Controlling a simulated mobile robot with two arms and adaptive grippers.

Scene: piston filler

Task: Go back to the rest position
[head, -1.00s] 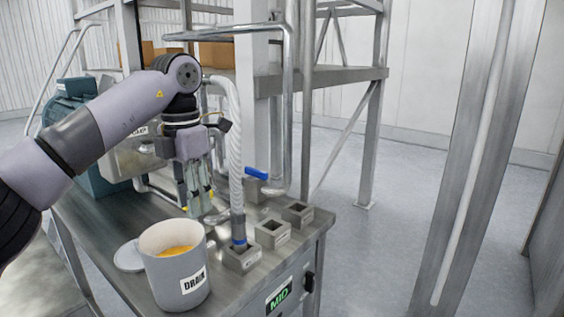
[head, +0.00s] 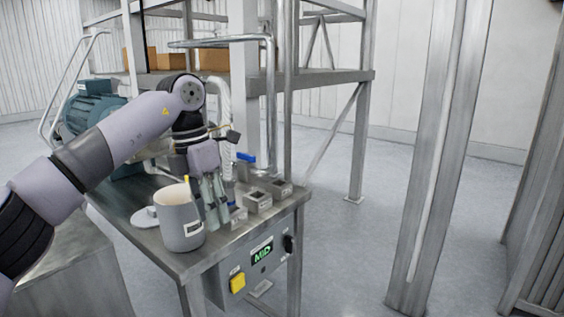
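My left gripper (head: 219,222) points down above the steel machine table, just right of the grey drain pot (head: 180,222). Its two fingers look spread a little apart, with nothing seen between them. It overlaps the foot of the ribbed hose (head: 226,130) in the picture; I cannot tell whether they touch. My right gripper is not in view.
The steel table (head: 165,262) carries square sockets (head: 258,201), a blue-handled valve (head: 246,158) and a round lid (head: 144,217). Its front has a MID display (head: 262,252) and yellow button (head: 238,283). A steel post (head: 440,150) stands right; floor between is clear.

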